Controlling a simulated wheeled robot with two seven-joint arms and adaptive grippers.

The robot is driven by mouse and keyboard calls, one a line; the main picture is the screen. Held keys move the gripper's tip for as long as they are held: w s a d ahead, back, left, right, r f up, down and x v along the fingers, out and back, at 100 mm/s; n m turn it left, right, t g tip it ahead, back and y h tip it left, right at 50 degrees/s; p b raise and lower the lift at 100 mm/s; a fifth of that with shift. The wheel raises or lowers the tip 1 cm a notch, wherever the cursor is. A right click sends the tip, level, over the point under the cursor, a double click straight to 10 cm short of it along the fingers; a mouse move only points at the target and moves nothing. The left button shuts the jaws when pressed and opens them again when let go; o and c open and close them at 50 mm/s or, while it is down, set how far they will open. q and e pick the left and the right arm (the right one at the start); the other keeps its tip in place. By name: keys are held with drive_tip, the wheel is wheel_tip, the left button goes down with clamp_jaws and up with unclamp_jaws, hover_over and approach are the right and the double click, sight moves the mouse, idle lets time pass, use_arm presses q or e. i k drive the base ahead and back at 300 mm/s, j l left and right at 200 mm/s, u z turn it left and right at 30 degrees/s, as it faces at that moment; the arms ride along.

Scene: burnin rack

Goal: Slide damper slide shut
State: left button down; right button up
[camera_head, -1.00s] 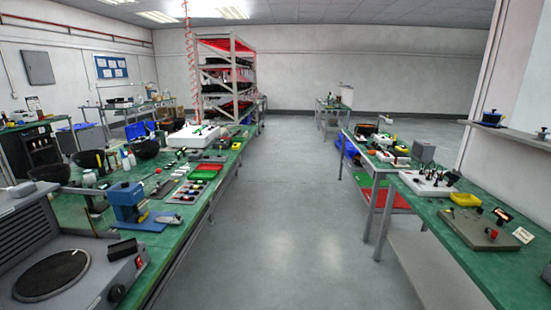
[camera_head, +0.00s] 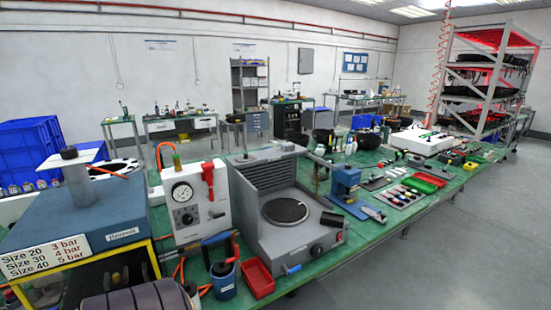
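No part is clearly recognisable as the damper slide. A grey bench unit (camera_head: 275,238) with a louvred back and a round dark plate (camera_head: 285,211) stands on the green bench in the middle of the view. A small dark block (camera_head: 332,219) lies on the right of its top. A blue-tipped part (camera_head: 292,269) sticks out low at its front, and a dark knob (camera_head: 316,249) sits on the front face. Whether any of these is the damper slide, and whether it is open or shut, I cannot tell. Neither of my grippers is in view.
A white gauge box (camera_head: 192,216) with a red lever stands left of the grey unit. A red tray (camera_head: 257,279) and a blue cup (camera_head: 223,281) are in front. A blue press (camera_head: 346,184) stands to the right. The floor (camera_head: 440,260) at right is clear.

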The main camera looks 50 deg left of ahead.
sight(246, 158)
drive_tip(key=u, duration=1.95)
drive_tip(key=k+l+u, duration=0.25)
drive_tip(key=k+l, duration=0.05)
drive_tip(key=l, duration=0.1)
